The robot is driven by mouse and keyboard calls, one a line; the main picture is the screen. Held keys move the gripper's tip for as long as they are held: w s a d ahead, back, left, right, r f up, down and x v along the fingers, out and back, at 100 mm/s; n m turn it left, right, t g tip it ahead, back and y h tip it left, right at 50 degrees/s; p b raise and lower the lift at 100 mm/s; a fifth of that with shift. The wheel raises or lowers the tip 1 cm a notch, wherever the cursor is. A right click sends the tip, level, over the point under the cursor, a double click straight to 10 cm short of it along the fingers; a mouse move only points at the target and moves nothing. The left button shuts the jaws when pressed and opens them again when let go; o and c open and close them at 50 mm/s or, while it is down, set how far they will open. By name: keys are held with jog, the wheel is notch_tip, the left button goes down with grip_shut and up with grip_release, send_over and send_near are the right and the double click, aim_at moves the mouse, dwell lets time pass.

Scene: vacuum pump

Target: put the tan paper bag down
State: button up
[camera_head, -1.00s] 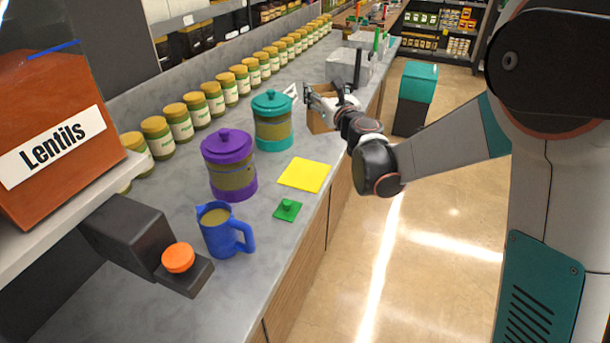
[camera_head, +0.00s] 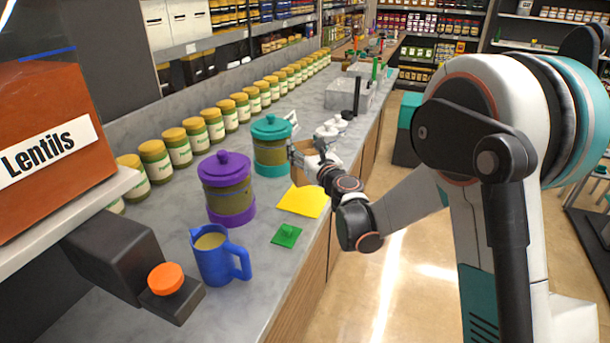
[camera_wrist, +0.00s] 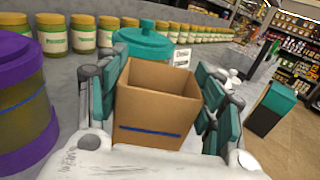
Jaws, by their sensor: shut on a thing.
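The tan paper bag (camera_wrist: 150,118) is an open-topped brown box shape with a blue line across its near side. In the wrist view it stands upright between the teal-padded fingers of my gripper (camera_wrist: 160,105), which is shut on it. In the head view the bag (camera_head: 303,160) is partly hidden behind my gripper (camera_head: 312,163). It is at the counter, just right of the teal-lidded canister (camera_head: 271,148). Whether its bottom touches the counter cannot be told.
A row of jars (camera_head: 215,122) lines the back. A clear bin (camera_head: 342,95) stands beyond the bag.

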jog(key=shift+f+b, duration=1)
jog(key=shift+f, duration=2.35)
jog(key=shift+f, duration=0.25)
jog(key=o, duration=1)
jog(key=shift+r, duration=0.1)
jog(key=shift+o, duration=0.2)
jog(key=shift+r, duration=0.1)
